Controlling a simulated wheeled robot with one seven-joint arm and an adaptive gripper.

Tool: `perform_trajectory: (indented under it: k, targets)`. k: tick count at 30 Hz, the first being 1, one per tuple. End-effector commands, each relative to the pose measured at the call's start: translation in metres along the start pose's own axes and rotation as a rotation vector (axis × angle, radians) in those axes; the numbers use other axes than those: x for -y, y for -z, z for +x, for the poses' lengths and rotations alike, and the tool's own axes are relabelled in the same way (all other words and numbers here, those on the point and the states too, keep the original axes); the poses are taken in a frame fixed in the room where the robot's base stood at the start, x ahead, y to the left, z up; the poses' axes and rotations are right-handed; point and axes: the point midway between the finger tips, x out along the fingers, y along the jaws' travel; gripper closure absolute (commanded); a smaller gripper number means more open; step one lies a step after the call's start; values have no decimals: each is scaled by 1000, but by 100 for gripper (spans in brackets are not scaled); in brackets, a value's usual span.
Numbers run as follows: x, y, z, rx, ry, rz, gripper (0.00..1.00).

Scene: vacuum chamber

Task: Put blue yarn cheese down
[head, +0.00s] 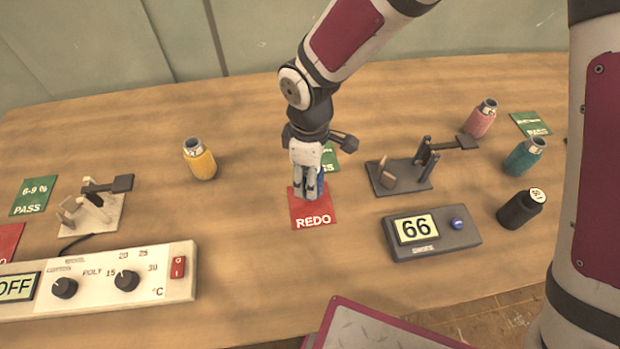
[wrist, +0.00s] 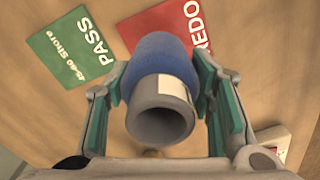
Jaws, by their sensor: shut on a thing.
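The blue yarn cheese (wrist: 157,58), a blue wound body on a grey tube with a pale label, is between the green-padded fingers of my gripper (wrist: 160,75) in the wrist view. My gripper is shut on it, one finger at each side. In the head view my gripper (head: 312,190) points down over the red REDO card (head: 314,218), and only a sliver of the blue yarn cheese (head: 321,184) shows. I cannot tell whether the cheese touches the card. The green PASS card (head: 331,158) is just behind, partly hidden by my gripper.
A device on a dark plate (head: 400,183) and a display box reading 66 (head: 432,234) are to the right. A white control box (head: 100,281) is at front left.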

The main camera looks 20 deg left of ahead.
Motion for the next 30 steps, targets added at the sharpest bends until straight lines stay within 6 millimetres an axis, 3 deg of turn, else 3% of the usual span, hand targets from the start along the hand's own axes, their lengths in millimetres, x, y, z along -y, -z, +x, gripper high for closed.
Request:
perform_trajectory:
  k: [6,18,19,21,30]
  targets:
    - [2,0,28,2,2,-1,86]
    - [0,0,34,-1,0,0,86]
    - [0,0,34,-1,0,0,46]
    - [0,0,33,-1,0,1,31]
    - [0,0,33,-1,0,0,31]
